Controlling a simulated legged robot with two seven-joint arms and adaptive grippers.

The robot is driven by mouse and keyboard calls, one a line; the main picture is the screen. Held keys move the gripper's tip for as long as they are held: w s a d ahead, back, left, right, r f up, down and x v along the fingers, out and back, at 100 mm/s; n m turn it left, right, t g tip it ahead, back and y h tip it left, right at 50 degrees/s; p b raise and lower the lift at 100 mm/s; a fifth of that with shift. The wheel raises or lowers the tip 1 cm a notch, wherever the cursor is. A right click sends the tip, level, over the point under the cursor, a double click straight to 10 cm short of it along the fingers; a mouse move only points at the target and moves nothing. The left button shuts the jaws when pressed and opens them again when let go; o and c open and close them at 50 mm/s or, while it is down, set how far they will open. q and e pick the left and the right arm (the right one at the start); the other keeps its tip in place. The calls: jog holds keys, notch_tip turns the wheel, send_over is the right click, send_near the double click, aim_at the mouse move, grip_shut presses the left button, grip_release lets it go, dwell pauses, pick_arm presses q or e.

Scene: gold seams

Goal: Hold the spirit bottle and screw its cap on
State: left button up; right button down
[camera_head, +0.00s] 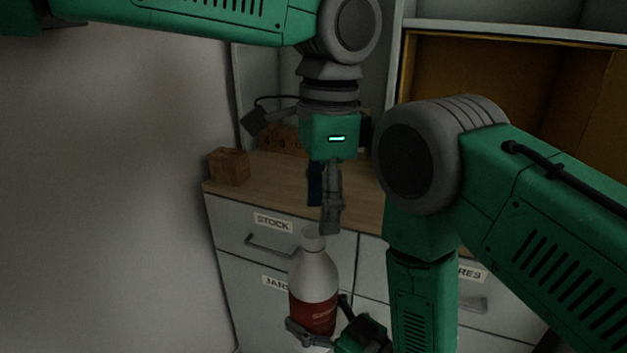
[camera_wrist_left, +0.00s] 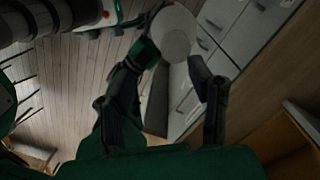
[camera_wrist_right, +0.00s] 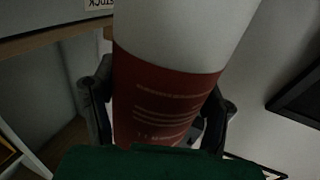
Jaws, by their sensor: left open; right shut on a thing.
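The spirit bottle (camera_head: 316,270) is white with a red label and stands upright in the head view, in front of the drawers. My right gripper (camera_head: 318,322) is shut around its lower part; the red label fills the middle of the right wrist view (camera_wrist_right: 165,105). My left gripper (camera_head: 330,228) points down just above the bottle's top and is open. In the left wrist view the pale round top of the bottle (camera_wrist_left: 173,33) shows beyond the open fingers (camera_wrist_left: 168,72). I cannot tell a separate cap from the pale bottle top.
A wooden counter (camera_head: 270,175) stands behind, over grey drawers (camera_head: 235,222) with labels such as STOCK. A wooden block (camera_head: 229,166) sits at its left end, with a holed wooden piece (camera_head: 283,139) farther back. A shelf unit (camera_head: 480,75) stands at the back right.

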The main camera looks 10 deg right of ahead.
aim_at(314, 230)
pick_arm(q)
jog(key=n, duration=0.5)
jog(key=shift+w+a+r, duration=0.1)
jog(key=shift+w+r, duration=0.15)
jog(key=shift+r, duration=0.1)
jog(key=n, duration=0.3)
jog(key=shift+w+a+r, duration=0.1)
jog(key=shift+w+r, duration=0.1)
jog(key=n, duration=0.3)
jog(key=shift+w+a+r+n, duration=0.1)
jog(key=shift+w+r+n, duration=0.15)
jog(key=shift+r+n, duration=0.15)
jog(key=n, duration=0.3)
jog(key=shift+w+r+t+h, duration=0.2)
jog(key=shift+w+t+h, duration=0.05)
jog(key=shift+t+h, duration=0.05)
jog(key=shift+a+f, duration=0.1)
jog(key=shift+f, duration=3.9)
